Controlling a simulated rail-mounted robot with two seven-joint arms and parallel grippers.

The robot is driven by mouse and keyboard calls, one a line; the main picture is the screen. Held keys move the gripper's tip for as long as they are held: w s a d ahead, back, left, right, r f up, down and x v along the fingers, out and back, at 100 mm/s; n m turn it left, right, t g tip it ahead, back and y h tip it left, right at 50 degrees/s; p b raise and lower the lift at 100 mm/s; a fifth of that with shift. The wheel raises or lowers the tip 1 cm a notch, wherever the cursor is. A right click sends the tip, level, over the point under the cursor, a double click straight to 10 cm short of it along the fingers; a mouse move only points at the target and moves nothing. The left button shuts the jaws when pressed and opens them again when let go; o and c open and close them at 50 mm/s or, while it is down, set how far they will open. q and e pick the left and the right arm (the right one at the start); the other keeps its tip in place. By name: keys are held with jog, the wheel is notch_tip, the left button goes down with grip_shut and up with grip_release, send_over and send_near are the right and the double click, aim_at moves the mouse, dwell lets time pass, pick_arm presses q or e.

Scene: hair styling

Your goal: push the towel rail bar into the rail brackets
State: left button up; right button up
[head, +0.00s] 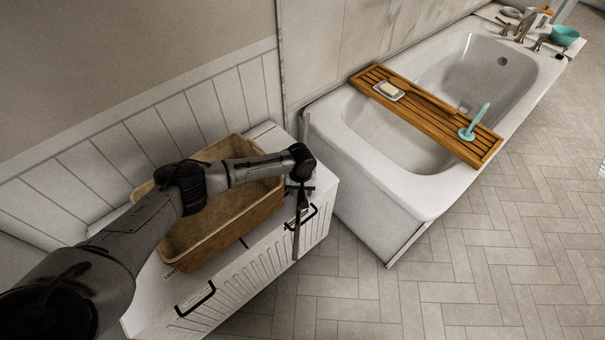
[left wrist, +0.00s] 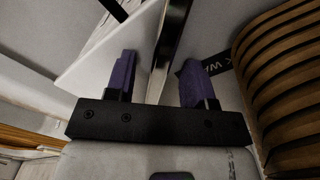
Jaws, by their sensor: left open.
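My left gripper (head: 300,190) is over the bath-side end of the white cabinet, its jaws small and dark in the head view. A thin dark bar (head: 297,234), which looks like the towel rail bar, slants down from it past the cabinet's front edge. In the left wrist view the two purple fingers (left wrist: 158,60) stand apart, and a dark glossy bar (left wrist: 173,40) runs lengthwise in the gap between them. I cannot tell whether either finger touches it. The rail brackets cannot be made out. My right gripper is not in view.
A wicker basket (head: 176,250) stands on the white cabinet (head: 262,277), under my left forearm. Black handles (head: 197,299) stick out from its front. The bathtub (head: 357,190), with a wooden caddy (head: 430,108) across it, stands to the right. The tiled floor (head: 470,260) is clear.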

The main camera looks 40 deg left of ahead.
pick_arm(q)
jog(key=shift+c, duration=0.2)
grip_shut()
dwell(0.3)
